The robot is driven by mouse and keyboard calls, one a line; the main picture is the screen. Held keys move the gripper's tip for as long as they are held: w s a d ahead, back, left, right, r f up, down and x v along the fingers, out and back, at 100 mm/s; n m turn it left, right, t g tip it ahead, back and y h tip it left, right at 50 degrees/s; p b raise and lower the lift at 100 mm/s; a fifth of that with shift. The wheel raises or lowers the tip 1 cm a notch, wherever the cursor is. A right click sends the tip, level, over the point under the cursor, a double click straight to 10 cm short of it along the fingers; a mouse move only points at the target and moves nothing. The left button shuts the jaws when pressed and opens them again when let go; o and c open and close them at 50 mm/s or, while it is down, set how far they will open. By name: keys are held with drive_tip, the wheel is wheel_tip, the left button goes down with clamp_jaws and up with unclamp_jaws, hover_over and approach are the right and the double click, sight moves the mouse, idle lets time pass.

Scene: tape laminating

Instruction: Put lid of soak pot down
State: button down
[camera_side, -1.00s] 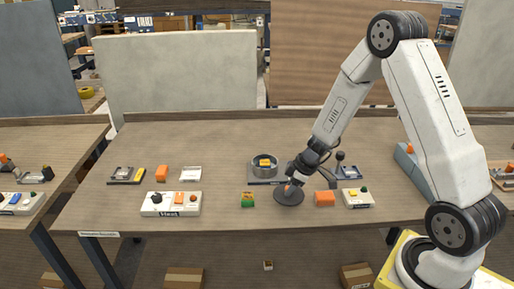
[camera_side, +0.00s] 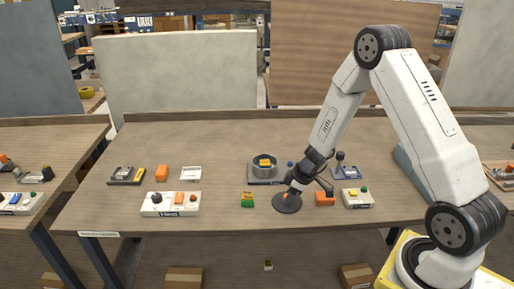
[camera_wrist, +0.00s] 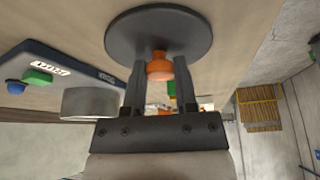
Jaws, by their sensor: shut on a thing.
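The soak pot lid (camera_side: 287,206) is a dark grey disc with an orange knob (camera_wrist: 160,67). My gripper (camera_side: 290,190) is shut on the knob, with a dark finger on each side of it in the wrist view (camera_wrist: 159,85). The lid is at or just above the front part of the table; I cannot tell whether it touches. The soak pot (camera_side: 264,171) is a round grey pot, uncovered, on a dark base behind and left of the lid. An orange and yellow piece (camera_side: 265,162) shows inside it.
A green and orange block (camera_side: 247,200) lies left of the lid. An orange block (camera_side: 325,199) and a small button box (camera_side: 357,198) are to its right. A white heater panel (camera_side: 171,204) is further left. The table's front edge (camera_side: 270,229) is close below the lid.

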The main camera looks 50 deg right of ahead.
drive_tip(key=shift+f, duration=0.15)
drive_tip(key=shift+c, duration=2)
unclamp_jaws()
drive_tip(key=shift+s+d+r, duration=0.1)
drive_tip(key=shift+s+r, duration=0.05)
drive_tip(key=shift+r, duration=0.55)
drive_tip(key=v, duration=1.1)
drive_tip(key=shift+f, duration=0.1)
